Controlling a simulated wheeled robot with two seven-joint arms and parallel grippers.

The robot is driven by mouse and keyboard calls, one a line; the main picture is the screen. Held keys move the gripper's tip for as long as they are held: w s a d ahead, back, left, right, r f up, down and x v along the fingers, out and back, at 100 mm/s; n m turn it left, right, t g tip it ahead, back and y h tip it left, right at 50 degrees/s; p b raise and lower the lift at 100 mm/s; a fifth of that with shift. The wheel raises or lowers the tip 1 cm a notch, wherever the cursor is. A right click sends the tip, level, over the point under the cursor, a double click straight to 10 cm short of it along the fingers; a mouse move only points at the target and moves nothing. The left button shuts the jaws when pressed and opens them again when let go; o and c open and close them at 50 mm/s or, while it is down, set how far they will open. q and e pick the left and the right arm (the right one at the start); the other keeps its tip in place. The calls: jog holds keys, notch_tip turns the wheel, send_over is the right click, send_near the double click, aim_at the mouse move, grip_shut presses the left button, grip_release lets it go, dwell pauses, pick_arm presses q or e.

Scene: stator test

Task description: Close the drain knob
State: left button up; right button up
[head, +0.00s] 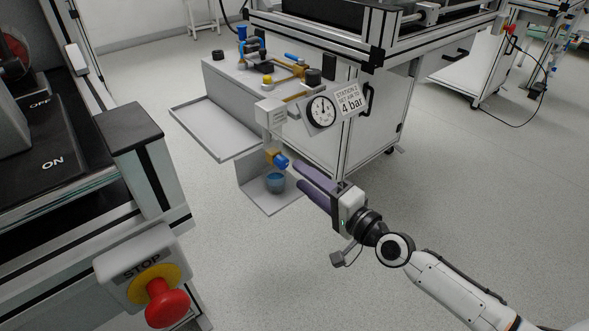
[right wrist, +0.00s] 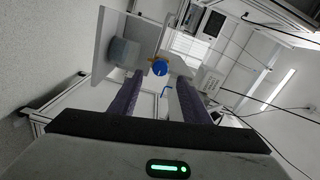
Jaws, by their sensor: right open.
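The drain knob (head: 281,161) is a small blue knob on a brass fitting below the grey filter body under the station's panel. It also shows in the right wrist view (right wrist: 160,68), ahead between the fingers. My right gripper (head: 301,175) is open, its purple fingers pointing at the knob from the right. In the head view the fingertips are close to the knob; I cannot tell whether they touch it. A bluish cup (head: 275,183) stands below the knob on a small grey shelf (head: 268,205). My left gripper is not in view.
A pressure gauge (head: 321,111) and a "4 bar" sign (head: 348,101) are above the knob. A grey tray (head: 212,132) sticks out at the left. A red stop button (head: 167,303) is on the machine at front left. The floor between is clear.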

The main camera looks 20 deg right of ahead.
jog(key=v, duration=0.5)
dwell(0.3)
